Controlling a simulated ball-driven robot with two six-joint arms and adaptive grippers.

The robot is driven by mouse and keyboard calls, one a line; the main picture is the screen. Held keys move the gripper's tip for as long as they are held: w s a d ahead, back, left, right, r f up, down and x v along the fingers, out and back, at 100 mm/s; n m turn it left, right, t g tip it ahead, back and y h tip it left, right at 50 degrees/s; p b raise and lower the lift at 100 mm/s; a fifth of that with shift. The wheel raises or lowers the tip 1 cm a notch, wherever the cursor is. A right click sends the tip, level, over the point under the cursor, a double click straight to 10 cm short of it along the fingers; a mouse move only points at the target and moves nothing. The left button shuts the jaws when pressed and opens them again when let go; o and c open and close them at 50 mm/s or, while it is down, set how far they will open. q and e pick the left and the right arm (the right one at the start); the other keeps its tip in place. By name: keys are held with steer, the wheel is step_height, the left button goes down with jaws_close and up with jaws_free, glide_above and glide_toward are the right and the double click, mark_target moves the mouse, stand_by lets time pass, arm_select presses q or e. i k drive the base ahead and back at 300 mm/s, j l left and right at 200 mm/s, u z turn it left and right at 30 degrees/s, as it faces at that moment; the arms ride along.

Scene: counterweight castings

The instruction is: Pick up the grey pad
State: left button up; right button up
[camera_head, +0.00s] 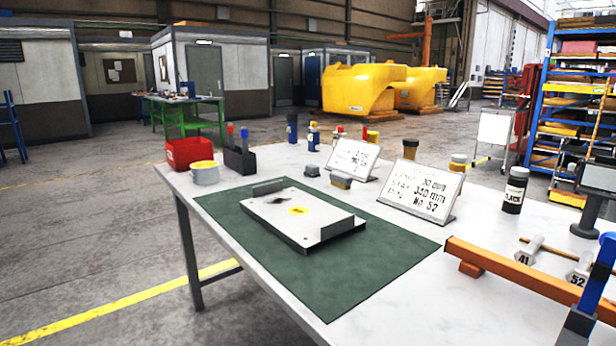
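A small dark grey block (312,171), which looks like the grey pad, sits on the white table behind the green mat, left of the smaller sign. It is too small to make out in detail. A second small block (341,181), grey with a tan part, sits in front of that sign. Neither of my grippers is in view, and nothing is seen touching either block.
A grey plate fixture with raised ends (296,217) lies on the green mat (345,292). A red bin (188,153), a tin (205,174), two lettered signs (422,192) and a black bottle (514,191) stand around. An orange bar (525,278) crosses the right front.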

mark_target(312, 171)
steer(key=j+z, duration=0.15)
steer(key=z, duration=1.05)
steer(key=k+j+z, duration=0.1)
steer(key=j+z, duration=0.25)
steer(key=k+j+z, duration=0.1)
steer(key=j+z, duration=0.2)
steer(key=j, duration=0.25)
steer(key=k+j+z, duration=0.2)
steer(key=j+z, duration=0.15)
steer(key=k+j+z, duration=0.5)
steer(key=j+z, duration=0.15)
steer(key=j, duration=0.15)
